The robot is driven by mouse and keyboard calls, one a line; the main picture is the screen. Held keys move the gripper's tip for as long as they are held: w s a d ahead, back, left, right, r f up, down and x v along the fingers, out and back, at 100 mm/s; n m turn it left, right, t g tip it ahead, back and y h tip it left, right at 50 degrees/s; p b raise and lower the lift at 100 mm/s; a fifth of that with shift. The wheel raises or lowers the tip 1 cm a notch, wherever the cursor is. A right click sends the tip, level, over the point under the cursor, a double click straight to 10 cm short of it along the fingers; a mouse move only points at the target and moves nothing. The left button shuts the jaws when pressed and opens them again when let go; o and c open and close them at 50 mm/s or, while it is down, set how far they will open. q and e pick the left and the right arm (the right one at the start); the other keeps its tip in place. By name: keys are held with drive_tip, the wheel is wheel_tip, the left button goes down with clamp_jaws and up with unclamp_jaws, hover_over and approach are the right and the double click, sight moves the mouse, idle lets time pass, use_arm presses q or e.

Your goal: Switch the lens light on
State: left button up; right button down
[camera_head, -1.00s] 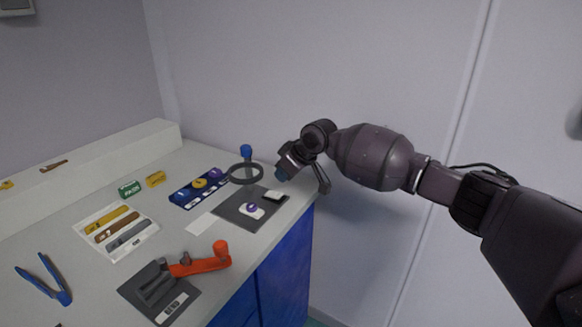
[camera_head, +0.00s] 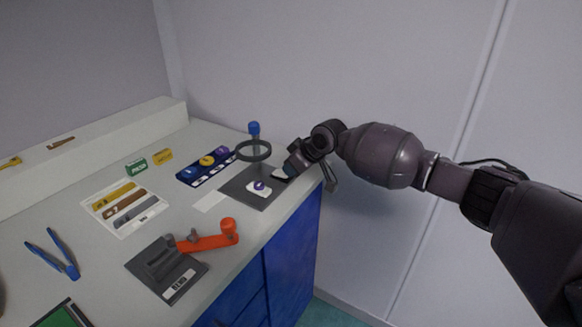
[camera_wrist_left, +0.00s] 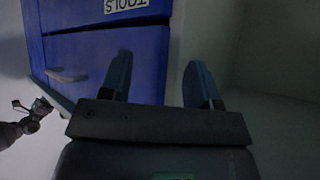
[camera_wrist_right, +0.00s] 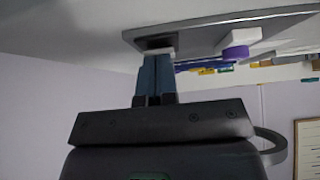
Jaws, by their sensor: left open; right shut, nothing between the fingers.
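The lens (camera_head: 253,151) is a dark ring by a blue-topped post (camera_head: 254,130) at the back of the bench. A dark grey plate (camera_head: 240,194) lies below and in front of it. A small pale-and-dark block (camera_head: 279,174), perhaps the light switch, sits at the plate's back right, partly hidden by my right gripper (camera_head: 290,172). My right gripper is shut and empty; in the right wrist view its fingertips (camera_wrist_right: 158,58) are at this block, and contact cannot be told. My left gripper (camera_wrist_left: 160,75) is open and empty, in front of blue drawers (camera_wrist_left: 95,60). No lit lamp is visible.
A purple knob on a white base (camera_head: 259,187) is on the plate. A blue rack with round pieces (camera_head: 205,165) lies to its left. A red-handled grey device (camera_head: 168,268), blue tweezers (camera_head: 52,254) and a strip tray (camera_head: 124,208) stand nearer. The wall is close behind.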

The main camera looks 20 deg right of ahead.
drive_tip(key=shift+s+f, duration=0.2)
drive_tip(key=shift+f, duration=0.3)
drive_tip(key=shift+d+r, duration=0.1)
drive_tip(key=shift+r, duration=0.1)
drive_tip(key=shift+w, duration=0.1)
drive_tip(key=shift+r, duration=0.1)
drive_tip(key=shift+r+p, duration=0.3)
drive_tip(key=shift+r, duration=0.35)
drive_tip(key=p+v, duration=0.2)
drive_tip(key=v, duration=0.8)
drive_tip(key=shift+s+d+r+p, duration=0.2)
drive_tip(key=shift+s+d+p, duration=0.05)
drive_tip(key=shift+s+p, duration=0.1)
